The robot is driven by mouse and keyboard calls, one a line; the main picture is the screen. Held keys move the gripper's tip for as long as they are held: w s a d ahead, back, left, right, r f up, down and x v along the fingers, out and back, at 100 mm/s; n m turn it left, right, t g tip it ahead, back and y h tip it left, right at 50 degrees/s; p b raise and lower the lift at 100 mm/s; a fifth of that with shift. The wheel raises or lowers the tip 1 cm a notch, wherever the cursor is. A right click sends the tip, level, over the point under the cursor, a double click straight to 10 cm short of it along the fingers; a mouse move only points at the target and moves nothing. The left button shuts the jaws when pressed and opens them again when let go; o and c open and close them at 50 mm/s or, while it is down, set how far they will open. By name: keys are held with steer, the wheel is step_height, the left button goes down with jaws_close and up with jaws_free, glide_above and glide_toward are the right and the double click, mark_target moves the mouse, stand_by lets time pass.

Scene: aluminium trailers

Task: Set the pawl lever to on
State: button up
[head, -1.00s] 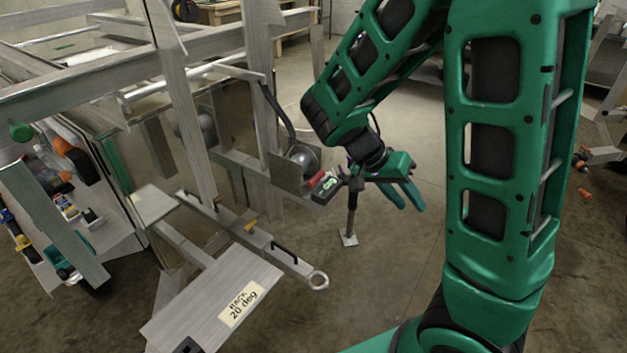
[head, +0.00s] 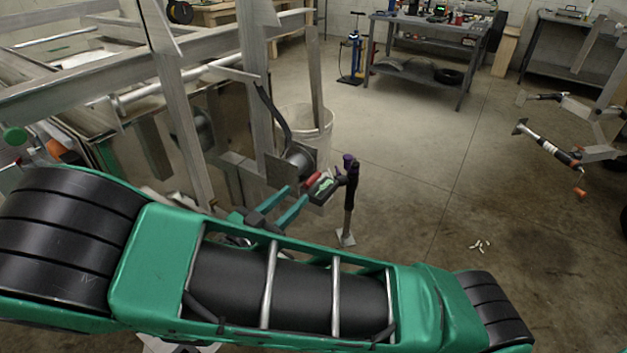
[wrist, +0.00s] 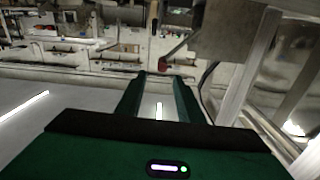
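The winch (head: 298,158) sits on the trailer's upright, with a grey drum and a black arm rising from it. A small red-tipped part (head: 313,178), which looks like the pawl lever, shows at its lower right. In the wrist view a dark lever with a red tip (wrist: 164,64) sticks out left from a grey plate, just beyond the fingertips. My gripper (head: 298,195) is open and empty, just below the winch. Its two fingers also show apart in the wrist view (wrist: 159,77). I cannot tell whether the lever stands at on or off.
A dark box with a green mark (head: 322,187) and a purple-topped post (head: 350,190) stand close right of the fingers. A white bucket (head: 318,130) is behind the winch. The trailer frame (head: 170,95) fills the left. Open floor (head: 430,190) lies to the right.

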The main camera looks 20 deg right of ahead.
mark_target(312, 180)
steer(key=x, duration=0.6)
steer(key=f+x, duration=0.1)
steer(key=x, duration=0.3)
steer(key=shift+w+a, duration=0.1)
steer(key=shift+w, duration=0.2)
jaws_close()
